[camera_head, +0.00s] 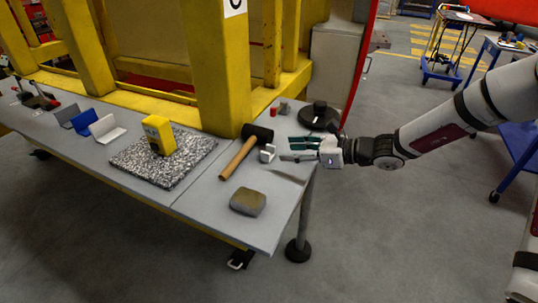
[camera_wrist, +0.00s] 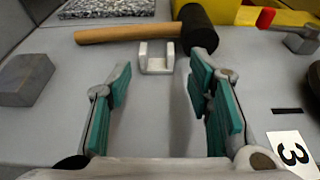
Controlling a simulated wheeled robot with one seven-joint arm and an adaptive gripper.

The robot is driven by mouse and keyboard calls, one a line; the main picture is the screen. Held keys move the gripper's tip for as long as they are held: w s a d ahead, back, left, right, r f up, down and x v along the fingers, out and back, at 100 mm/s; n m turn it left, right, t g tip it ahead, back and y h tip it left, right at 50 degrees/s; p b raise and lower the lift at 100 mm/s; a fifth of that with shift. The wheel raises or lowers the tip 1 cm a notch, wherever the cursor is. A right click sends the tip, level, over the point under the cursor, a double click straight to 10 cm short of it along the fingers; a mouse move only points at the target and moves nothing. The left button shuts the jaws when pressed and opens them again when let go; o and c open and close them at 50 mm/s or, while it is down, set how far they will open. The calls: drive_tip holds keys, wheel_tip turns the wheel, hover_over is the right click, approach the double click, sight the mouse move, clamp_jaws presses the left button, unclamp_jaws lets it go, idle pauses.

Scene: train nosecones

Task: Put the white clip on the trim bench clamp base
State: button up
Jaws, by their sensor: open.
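The white clip (camera_head: 267,153) is a small U-shaped piece standing on the grey bench by the hammer head. In the wrist view the white clip (camera_wrist: 156,66) stands upright just beyond my fingertips, roughly centred between them. My gripper (camera_head: 287,149) is low over the right end of the bench, its green-padded fingers pointing left towards the clip. In the wrist view my gripper (camera_wrist: 161,72) is open and empty, with a finger on each side. Dark fixtures with red handles (camera_head: 38,100) stand at the bench's far left; I cannot tell whether one is the clamp base.
A wooden-handled hammer (camera_head: 236,160) lies just behind the clip. A grey-brown block (camera_head: 248,202) sits nearer the front edge. A black round object (camera_head: 319,118) stands at the back right. A yellow device (camera_head: 159,135) stands on a speckled slab (camera_head: 150,178). Yellow posts rise behind.

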sight(275, 160)
drive_tip(key=shift+x, duration=2.8)
drive_tip(key=shift+s+a+r, duration=0.1)
drive_tip(key=shift+s+r, duration=0.05)
drive_tip(key=c, duration=0.7)
